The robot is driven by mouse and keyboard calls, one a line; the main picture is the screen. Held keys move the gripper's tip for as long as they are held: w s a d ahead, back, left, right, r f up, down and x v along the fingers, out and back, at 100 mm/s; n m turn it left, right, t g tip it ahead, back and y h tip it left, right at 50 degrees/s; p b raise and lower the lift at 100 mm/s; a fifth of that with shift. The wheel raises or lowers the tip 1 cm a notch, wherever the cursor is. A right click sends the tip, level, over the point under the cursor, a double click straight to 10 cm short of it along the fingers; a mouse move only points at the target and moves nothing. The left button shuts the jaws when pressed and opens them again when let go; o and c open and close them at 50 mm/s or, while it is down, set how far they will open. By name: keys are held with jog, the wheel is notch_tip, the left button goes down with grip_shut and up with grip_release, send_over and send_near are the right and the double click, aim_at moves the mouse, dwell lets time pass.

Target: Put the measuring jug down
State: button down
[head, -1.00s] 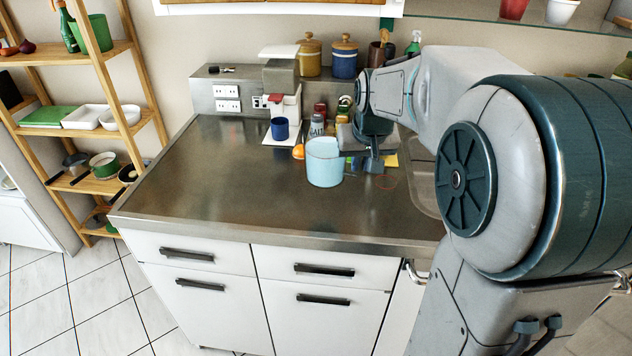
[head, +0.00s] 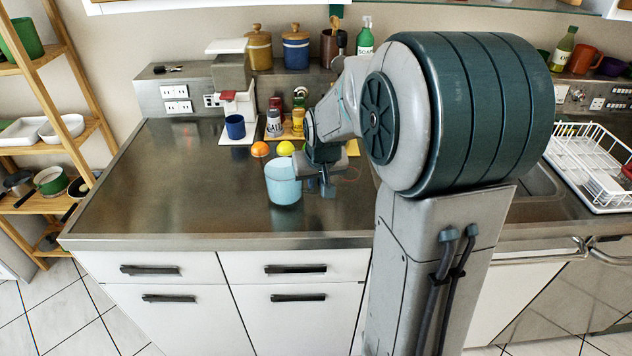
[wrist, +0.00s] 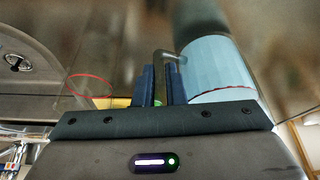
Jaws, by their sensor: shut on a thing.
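The measuring jug (head: 283,183) is a light blue cylinder in the head view, upright over the front middle of the steel worktop (head: 180,205). I cannot tell whether its base touches the worktop. My gripper (head: 325,180) is at its right side, partly hidden by my arm. In the wrist view, the two dark blue fingers of my gripper (wrist: 160,88) are shut on the jug's handle (wrist: 163,65). The light blue body of the jug (wrist: 215,72) is right beside them.
An orange (head: 260,149) and a lemon (head: 285,148) lie behind the jug. A coffee machine (head: 236,85) with a dark blue mug (head: 235,127) stands at the back. A white dish rack (head: 590,165) is at the right. The worktop's left part is clear.

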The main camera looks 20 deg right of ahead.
jog(key=shift+f, duration=0.35)
jog(key=shift+f, duration=0.1)
jog(key=c, duration=1.5)
grip_release()
jog(key=shift+f, duration=0.1)
jog(key=shift+s+r, duration=0.1)
jog(key=shift+r, duration=0.4)
jog(key=d+v, duration=0.1)
jog(key=v, duration=1)
jog(key=s+a+f, duration=0.2)
jog(key=s+a, duration=0.1)
jog(key=s, duration=0.5)
jog(key=s+a+f+n+g, duration=0.1)
jog(key=s+a+f, duration=0.2)
jog(key=s, duration=0.6)
jog(key=shift+s+a+f+g+y, duration=0.2)
jog(key=shift+s+a+g+y, duration=0.1)
jog(key=shift+a, duration=0.1)
